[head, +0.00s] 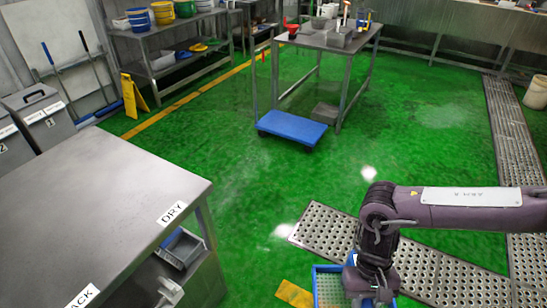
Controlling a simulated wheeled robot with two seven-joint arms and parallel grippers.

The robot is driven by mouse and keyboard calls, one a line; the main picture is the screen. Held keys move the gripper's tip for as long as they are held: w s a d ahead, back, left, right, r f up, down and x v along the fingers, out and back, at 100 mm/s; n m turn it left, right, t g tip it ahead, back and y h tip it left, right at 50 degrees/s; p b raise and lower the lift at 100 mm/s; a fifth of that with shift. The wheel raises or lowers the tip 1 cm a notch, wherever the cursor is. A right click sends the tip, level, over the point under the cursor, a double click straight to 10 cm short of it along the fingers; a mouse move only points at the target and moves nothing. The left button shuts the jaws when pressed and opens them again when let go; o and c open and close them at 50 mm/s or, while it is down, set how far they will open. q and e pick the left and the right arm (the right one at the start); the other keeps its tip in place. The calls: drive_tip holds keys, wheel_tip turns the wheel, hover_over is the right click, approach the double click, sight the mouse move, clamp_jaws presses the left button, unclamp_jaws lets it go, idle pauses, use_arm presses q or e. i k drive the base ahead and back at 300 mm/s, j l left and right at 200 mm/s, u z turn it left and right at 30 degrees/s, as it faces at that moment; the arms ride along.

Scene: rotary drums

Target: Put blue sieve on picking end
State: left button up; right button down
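A blue rectangular tray-like frame with a greenish mesh or grid floor, which looks like the blue sieve (318,287), is at the bottom edge of the head view, cut off by the frame. My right arm comes in from the right, and my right gripper (370,296) points down at the right part of the sieve. The wrist hides part of the sieve, and the fingertips are not clear, so I cannot tell whether they are on its rim. My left gripper is out of view. No surface labelled as the picking end can be read.
A steel table (95,190) with a "DRY" label and a partly hidden "ACK" label fills the left. A blue wheeled dolly (292,127) stands by a farther table (335,45). A yellow floor sign (134,96) stands back left. The green floor between is mostly clear.

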sight(73, 246)
drive_tip(key=u, duration=1.9)
